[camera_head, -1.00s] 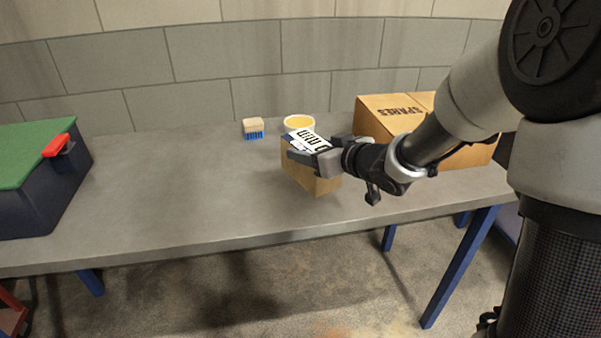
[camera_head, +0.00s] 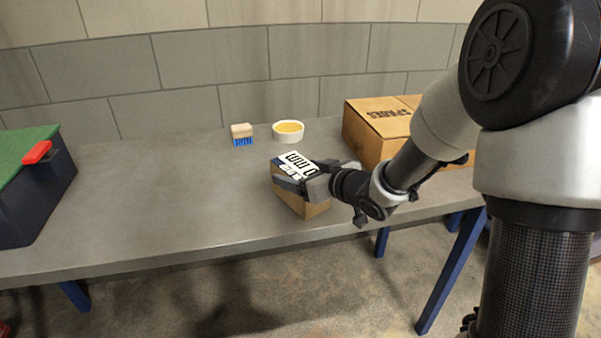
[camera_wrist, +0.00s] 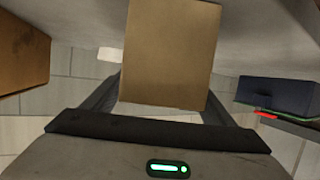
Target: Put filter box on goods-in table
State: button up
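The box is upright over the front part of the grey goods-in table (camera_head: 170,205). I cannot tell whether its underside touches the tabletop. In the wrist view the plain brown face of the box (camera_wrist: 168,55) fills the space between my fingers.
A large SPARES carton (camera_head: 376,128) is at right. A dark blue case (camera_head: 42,196) with green top is at left. The table's middle left is clear.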

jog(key=shift+r, duration=0.25)
jog(key=p+v, duration=0.3)
jog(key=v, duration=0.9)
jog(key=shift+s+f, duration=0.1)
